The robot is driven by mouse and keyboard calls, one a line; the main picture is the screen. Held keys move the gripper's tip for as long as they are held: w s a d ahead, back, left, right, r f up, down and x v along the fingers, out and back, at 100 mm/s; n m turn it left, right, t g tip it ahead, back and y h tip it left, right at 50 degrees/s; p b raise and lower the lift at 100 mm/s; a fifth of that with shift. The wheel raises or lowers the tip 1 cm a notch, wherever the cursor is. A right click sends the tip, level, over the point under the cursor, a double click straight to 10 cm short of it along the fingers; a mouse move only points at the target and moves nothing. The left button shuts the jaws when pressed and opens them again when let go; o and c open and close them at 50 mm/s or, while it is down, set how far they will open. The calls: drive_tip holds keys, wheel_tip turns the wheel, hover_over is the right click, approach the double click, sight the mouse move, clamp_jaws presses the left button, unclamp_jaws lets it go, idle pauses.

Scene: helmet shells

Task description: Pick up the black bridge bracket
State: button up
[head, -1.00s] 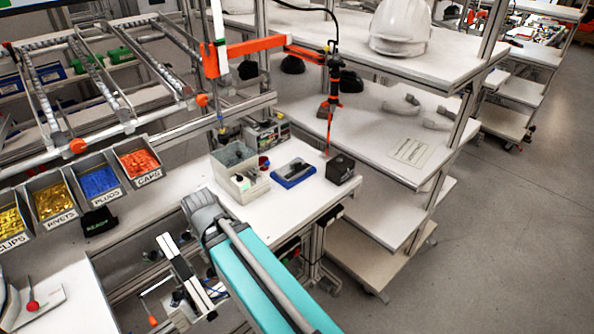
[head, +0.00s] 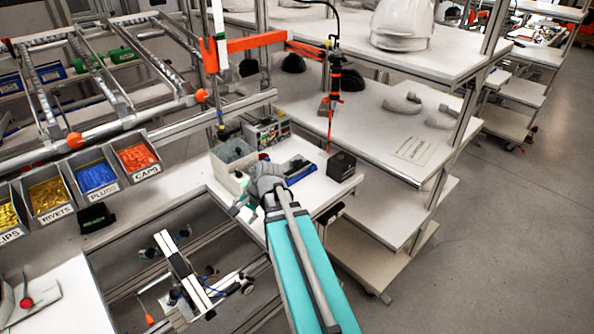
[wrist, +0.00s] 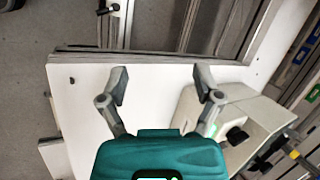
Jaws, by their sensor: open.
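My gripper (wrist: 160,82) is open and empty above the white table (wrist: 85,110). Its right finger overlaps the bin's edge in the wrist view, with the black piece outside the jaws. In the head view, my gripper (head: 243,206) is at the table's front left corner.
A black box (head: 341,167) and a blue tray (head: 300,170) stand right of my wrist. An orange hanging tool (head: 334,85) is behind. Labelled part bins (head: 95,178) line the left. White shelves (head: 400,190) stand at right.

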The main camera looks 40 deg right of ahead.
sight(299, 161)
drive_tip(key=d+m+t, duration=0.1)
drive_tip(key=d+m, duration=0.2)
drive_tip(key=d, duration=0.2)
drive_tip(key=w+d+r+m+t+b, duration=0.1)
drive_tip(key=d+m+t, duration=0.1)
drive_tip(key=d+m, duration=0.2)
drive_tip(key=d+r+m+t+b, duration=0.1)
drive_tip(key=d+m, duration=0.3)
drive_tip(key=d, duration=0.2)
drive_tip(key=shift+w+d+t, duration=0.4)
drive_tip(key=s+d+r+m+t+h+b, duration=0.1)
drive_tip(key=s+d+m+t, duration=0.1)
drive_tip(key=d+m, duration=0.3)
drive_tip(key=s+d+r+m+t+h, duration=0.1)
drive_tip(key=s+d+r+m+t, duration=0.1)
drive_tip(key=d+m, duration=0.4)
drive_tip(key=d, duration=0.4)
drive_tip(key=shift+d+h+b, duration=0.25)
drive_tip(key=shift+h+b, duration=0.05)
drive_tip(key=shift+b, duration=0.05)
drive_tip(key=shift+w, duration=0.15)
drive_tip(key=shift+b+x, duration=1.65)
drive_tip(key=shift+x, duration=2.6)
drive_tip(key=shift+r, duration=0.1)
drive_tip(key=shift+b+x, duration=1.05)
drive_tip(key=shift+x, duration=1.6)
drive_tip(key=shift+r, duration=0.1)
